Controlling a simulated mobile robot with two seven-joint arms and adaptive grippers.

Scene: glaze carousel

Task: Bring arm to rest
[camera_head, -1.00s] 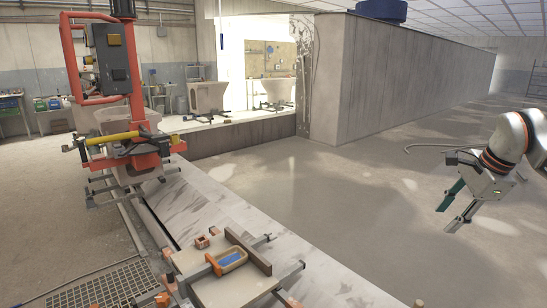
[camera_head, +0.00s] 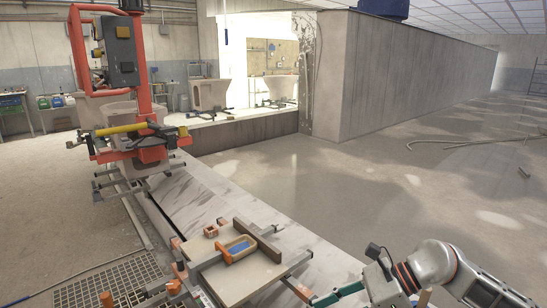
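My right arm comes in from the lower right corner in the head view. Its gripper (camera_head: 340,293) is low at the bottom edge, pointing left, with a teal finger showing near the front end of the marble-patterned surface (camera_head: 205,205). The rest of the gripper is cut off by the frame, so its opening and any contact are hidden. I cannot make out my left gripper in the view.
A pale board with a blue-filled tray (camera_head: 240,248) and a dark bar (camera_head: 258,240) lies left of my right gripper. Orange-tipped clamps (camera_head: 298,289) are close to it. A red-framed lifting device (camera_head: 140,150) stands at left. The floor (camera_head: 330,200) at centre right is open.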

